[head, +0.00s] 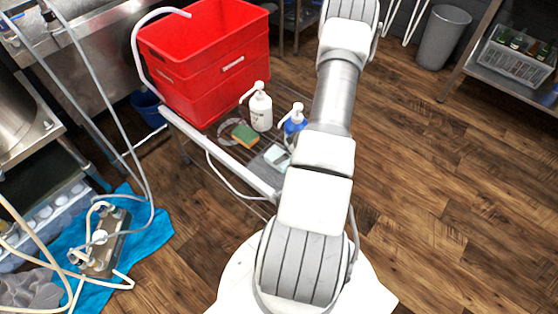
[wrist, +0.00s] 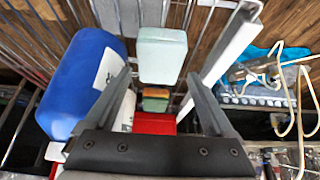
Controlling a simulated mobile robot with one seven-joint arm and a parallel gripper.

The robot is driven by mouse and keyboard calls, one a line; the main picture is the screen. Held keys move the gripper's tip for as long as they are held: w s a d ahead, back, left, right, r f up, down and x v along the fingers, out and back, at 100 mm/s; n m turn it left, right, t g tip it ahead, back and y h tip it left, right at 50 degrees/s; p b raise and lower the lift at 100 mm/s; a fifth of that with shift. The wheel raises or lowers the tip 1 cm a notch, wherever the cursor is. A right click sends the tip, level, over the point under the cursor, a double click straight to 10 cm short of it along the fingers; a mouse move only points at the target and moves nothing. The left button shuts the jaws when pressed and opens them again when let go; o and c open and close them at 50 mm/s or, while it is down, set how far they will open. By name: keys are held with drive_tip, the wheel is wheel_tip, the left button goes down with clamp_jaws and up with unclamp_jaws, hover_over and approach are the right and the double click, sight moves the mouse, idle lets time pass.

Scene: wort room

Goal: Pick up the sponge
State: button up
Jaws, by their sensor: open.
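A sponge with a green top and an orange-brown body (head: 245,134) lies on the wire rack of a cart, beside a white pump bottle. In the wrist view the sponge (wrist: 155,101) is small, beyond a pale green block (wrist: 162,55) and in front of the red crate. My gripper (wrist: 160,74) is open, with the pale block seen between its fingers; I cannot tell how far off it is. The sponge is apart from the fingers. My gripper does not show in the head view.
A white pump bottle (head: 260,108), a blue bottle (head: 294,124) and a red crate (head: 205,60) stand on the cart. The blue bottle (wrist: 82,82) looms left of my fingers. A white cart rail (wrist: 222,48) runs on the right. Hoses and a blue cloth (head: 150,232) lie at left.

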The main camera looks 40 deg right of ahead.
drive_tip(key=b+x, duration=0.2)
drive_tip(key=x, duration=0.3)
drive_tip(key=shift+r, duration=0.1)
drive_tip(key=shift+c, duration=0.3)
drive_tip(key=c, duration=0.9)
drive_tip(key=shift+a+r+p, duration=0.15)
drive_tip(key=shift+r+p, duration=0.25)
drive_tip(key=shift+r, duration=0.05)
wheel_tip(320, 180, up, 7)
drive_tip(key=p, duration=0.3)
drive_tip(key=shift+f, duration=0.25)
drive_tip(key=a, duration=0.6)
drive_tip(key=s+a, duration=0.1)
drive_tip(key=a, duration=1.2)
drive_tip(key=shift+s+a+f, duration=0.2)
drive_tip(key=shift+s+a, duration=0.1)
drive_tip(key=shift+s, duration=0.05)
